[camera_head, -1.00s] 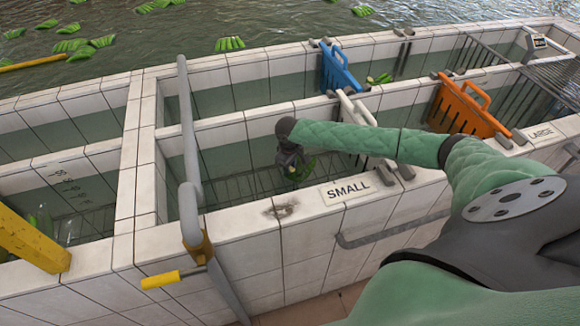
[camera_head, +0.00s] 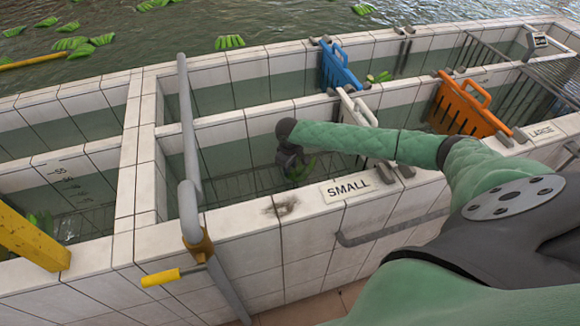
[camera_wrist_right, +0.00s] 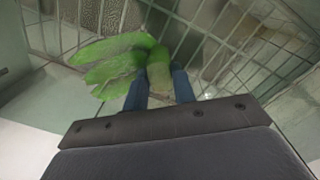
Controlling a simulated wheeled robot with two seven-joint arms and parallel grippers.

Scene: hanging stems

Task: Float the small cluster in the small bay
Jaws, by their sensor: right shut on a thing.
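The small cluster (camera_wrist_right: 122,58) is a green banana hand, its stem end between the blue fingertips of my right gripper (camera_wrist_right: 160,88) in the right wrist view. In the head view the cluster (camera_head: 301,168) hangs under my right gripper (camera_head: 293,160), which reaches down inside the small bay (camera_head: 237,160). The bay is a tiled tank section behind the SMALL sign (camera_head: 345,188), with a wire rack low in it. I cannot tell whether the cluster touches the water or the rack. My left gripper is out of view.
A grey rail (camera_head: 190,150) stands at the bay's left. A blue gate (camera_head: 337,66), a white gate (camera_head: 356,108) and an orange gate (camera_head: 461,106) divide the channels. The LARGE sign (camera_head: 542,131) marks another bay at right. Several green clusters (camera_head: 70,44) float in the pool behind.

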